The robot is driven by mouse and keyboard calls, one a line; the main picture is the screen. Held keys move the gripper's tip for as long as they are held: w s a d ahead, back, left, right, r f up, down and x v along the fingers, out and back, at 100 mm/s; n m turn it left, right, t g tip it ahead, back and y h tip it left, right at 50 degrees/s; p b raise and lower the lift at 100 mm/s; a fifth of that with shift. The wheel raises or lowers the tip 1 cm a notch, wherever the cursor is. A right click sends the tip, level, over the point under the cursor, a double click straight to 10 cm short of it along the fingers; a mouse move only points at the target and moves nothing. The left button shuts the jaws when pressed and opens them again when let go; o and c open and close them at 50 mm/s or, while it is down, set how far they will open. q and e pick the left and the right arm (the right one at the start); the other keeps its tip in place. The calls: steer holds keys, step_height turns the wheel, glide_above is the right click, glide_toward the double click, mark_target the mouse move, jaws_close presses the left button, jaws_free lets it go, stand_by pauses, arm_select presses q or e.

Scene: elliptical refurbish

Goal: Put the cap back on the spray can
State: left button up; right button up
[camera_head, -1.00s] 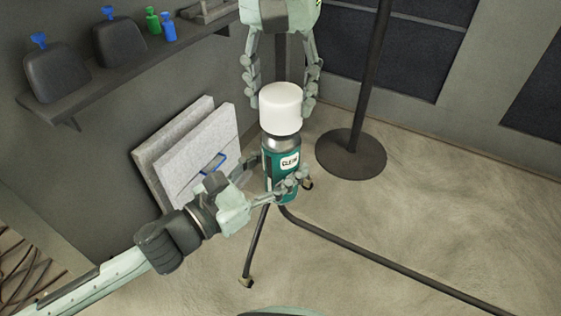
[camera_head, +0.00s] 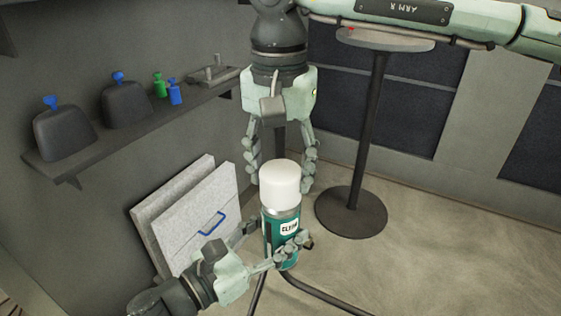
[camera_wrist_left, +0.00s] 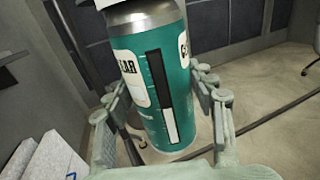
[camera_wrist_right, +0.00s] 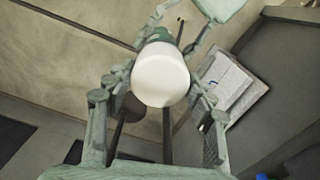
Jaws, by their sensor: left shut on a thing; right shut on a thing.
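The spray can (camera_head: 283,240) is teal with a white label and a silver shoulder, and stands nearly upright. My left gripper (camera_head: 279,246) is shut on its body; the can also fills the left wrist view (camera_wrist_left: 160,85). The white cap (camera_head: 280,181) sits over the can's top, in line with it, with the silver shoulder showing below. My right gripper (camera_head: 279,186) comes from above and is shut on the cap, one finger on each side. The cap also shows in the right wrist view (camera_wrist_right: 160,76). I cannot tell whether it is fully seated.
A shelf (camera_head: 150,132) on the left wall holds dark rounded blocks with blue tops, and small green (camera_head: 160,85) and blue (camera_head: 174,92) bottles. Pale panels (camera_head: 190,220) lean below it. A round pedestal table (camera_head: 385,40) stands behind on the right. The right floor is open.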

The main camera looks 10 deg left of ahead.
steer(key=shift+f, duration=0.6)
stand_by(0.6)
steer(key=o, duration=0.8)
step_height(320, 180, up, 12)
stand_by(0.5)
